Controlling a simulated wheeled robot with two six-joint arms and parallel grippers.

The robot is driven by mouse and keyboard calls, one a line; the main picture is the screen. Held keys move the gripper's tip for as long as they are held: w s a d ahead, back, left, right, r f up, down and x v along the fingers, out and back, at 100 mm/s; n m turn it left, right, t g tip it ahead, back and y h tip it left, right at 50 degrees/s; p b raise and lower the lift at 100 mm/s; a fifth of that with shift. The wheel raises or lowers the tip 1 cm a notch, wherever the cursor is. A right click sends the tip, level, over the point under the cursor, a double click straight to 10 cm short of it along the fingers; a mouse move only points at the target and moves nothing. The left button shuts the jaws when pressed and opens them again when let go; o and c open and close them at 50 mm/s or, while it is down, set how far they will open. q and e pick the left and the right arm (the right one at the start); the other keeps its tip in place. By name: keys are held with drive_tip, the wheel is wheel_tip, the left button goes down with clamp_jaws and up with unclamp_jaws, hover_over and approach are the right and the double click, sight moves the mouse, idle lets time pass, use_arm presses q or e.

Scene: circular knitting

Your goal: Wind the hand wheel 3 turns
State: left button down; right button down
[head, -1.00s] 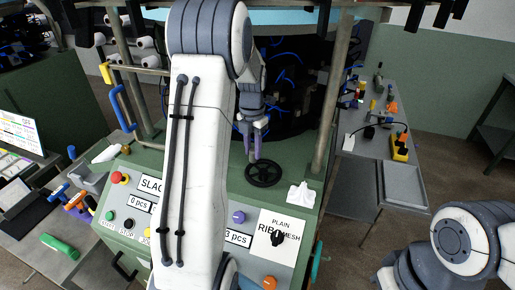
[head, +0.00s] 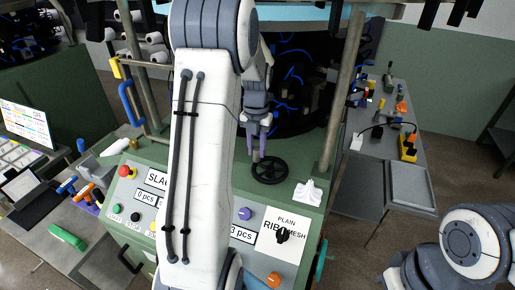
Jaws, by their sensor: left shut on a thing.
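The black spoked hand wheel (head: 269,170) lies on the green machine top, right of my left arm. My left gripper (head: 258,157) reaches down to the far left part of its rim. Its jaws are shut on the wheel's handle, which the fingers mostly hide. My right arm shows at the lower right, but its gripper is out of the picture.
The control panel has a PLAIN/RIB/MESH selector (head: 283,236), a purple knob (head: 245,213) and a red button (head: 124,171). A side table with a grey tray (head: 409,185) is at right.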

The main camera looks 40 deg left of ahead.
use_arm(q)
drive_tip(key=shift+a+r, duration=0.1)
drive_tip(key=c, duration=0.6)
unclamp_jaws()
wheel_tip(320, 180, up, 6)
drive_tip(key=shift+r+b, duration=0.25)
drive_tip(key=shift+b, duration=0.7)
drive_tip(key=shift+r, duration=0.45)
